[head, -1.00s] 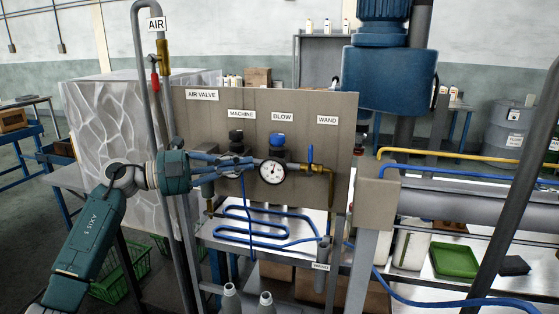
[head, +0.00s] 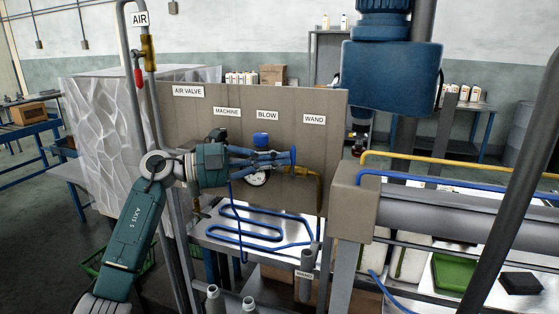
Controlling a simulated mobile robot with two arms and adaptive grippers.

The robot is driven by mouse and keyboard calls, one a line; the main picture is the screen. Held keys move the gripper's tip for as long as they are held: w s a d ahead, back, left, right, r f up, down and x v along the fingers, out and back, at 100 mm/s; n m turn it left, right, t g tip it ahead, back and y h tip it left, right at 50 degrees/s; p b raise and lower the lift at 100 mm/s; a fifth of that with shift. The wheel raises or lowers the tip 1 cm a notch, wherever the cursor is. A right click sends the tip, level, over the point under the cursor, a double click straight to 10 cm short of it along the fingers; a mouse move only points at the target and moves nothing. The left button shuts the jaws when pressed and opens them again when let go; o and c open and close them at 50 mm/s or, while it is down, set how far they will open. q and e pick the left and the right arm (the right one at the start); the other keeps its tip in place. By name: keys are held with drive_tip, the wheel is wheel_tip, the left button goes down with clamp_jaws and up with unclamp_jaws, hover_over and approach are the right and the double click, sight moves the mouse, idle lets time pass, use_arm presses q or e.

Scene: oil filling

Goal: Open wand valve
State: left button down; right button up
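The valve panel (head: 240,105) carries the labels AIR VALVE, MACHINE, BLOW and WAND (head: 314,119). The wand valve's blue handle (head: 294,154) stands roughly upright below and left of the WAND label, above a brass pipe (head: 318,190). My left gripper (head: 288,159) reaches across the panel from the left, with its fingertips at the blue handle. The fingers overlap the handle, so I cannot tell whether they grip it or how far apart they are. My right gripper is not in view.
The blue blow knob (head: 261,139) is just above my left fingers. The pressure gauge (head: 257,179) is partly hidden below them. A blue hose (head: 240,222) lies coiled on the shelf. A wand holder (head: 305,275) stands below. A grey beam (head: 355,200) stands right of the panel.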

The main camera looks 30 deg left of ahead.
use_arm(q)
drive_tip(key=shift+s, duration=0.15)
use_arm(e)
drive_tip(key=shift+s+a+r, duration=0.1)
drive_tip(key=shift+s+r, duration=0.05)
use_arm(q)
drive_tip(key=shift+r, duration=0.1)
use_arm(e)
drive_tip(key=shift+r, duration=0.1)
